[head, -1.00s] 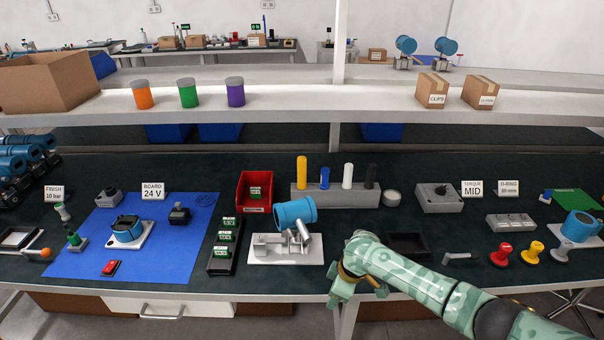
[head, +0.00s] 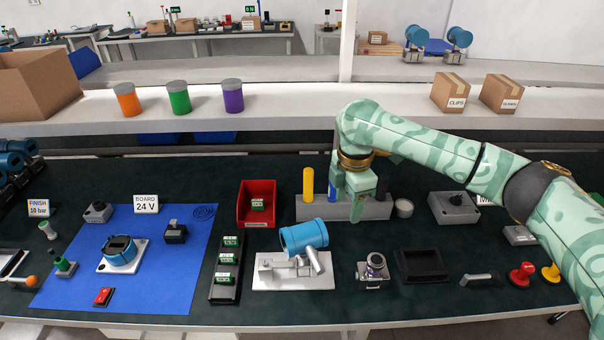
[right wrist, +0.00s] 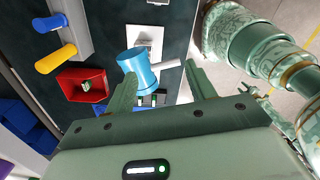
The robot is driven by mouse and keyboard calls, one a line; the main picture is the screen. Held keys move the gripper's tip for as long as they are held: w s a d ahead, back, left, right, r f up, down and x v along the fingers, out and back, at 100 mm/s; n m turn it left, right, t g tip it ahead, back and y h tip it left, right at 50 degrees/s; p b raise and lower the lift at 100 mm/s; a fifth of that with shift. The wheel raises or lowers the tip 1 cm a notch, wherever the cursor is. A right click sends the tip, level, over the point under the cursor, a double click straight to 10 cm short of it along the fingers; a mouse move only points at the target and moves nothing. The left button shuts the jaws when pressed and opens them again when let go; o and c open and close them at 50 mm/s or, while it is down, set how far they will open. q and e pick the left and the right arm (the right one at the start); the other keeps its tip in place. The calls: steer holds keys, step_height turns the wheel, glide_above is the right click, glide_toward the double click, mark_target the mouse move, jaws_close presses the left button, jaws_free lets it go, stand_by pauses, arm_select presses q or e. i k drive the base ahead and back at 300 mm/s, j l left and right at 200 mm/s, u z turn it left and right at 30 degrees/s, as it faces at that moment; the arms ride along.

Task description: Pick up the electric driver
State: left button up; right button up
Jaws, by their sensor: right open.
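I cannot tell for certain which thing is the electric driver. A grey, handle-like tool with a dark end (head: 480,279) lies on the bench at the right. Upright coloured handles, including a yellow one (head: 308,184), stand in a grey rack (head: 315,208). The yellow handle (right wrist: 55,60) and a blue one (right wrist: 50,22) show in the right wrist view. My right gripper (head: 347,197) is open and empty, pointing down in front of the rack in the head view and hiding part of it. Its two fingers (right wrist: 160,85) are apart in the wrist view. My left gripper is out of view.
A blue cylinder (head: 303,237) sits on a white stand (head: 290,283). A metal fixture (head: 373,268), dark tray (head: 421,265), red bin (head: 257,208) and torque box (head: 455,207) are nearby. The shelf (head: 300,115) runs behind. Dark bench is clear along the front.

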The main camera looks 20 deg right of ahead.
mark_target(308, 172)
steer(key=i, duration=1)
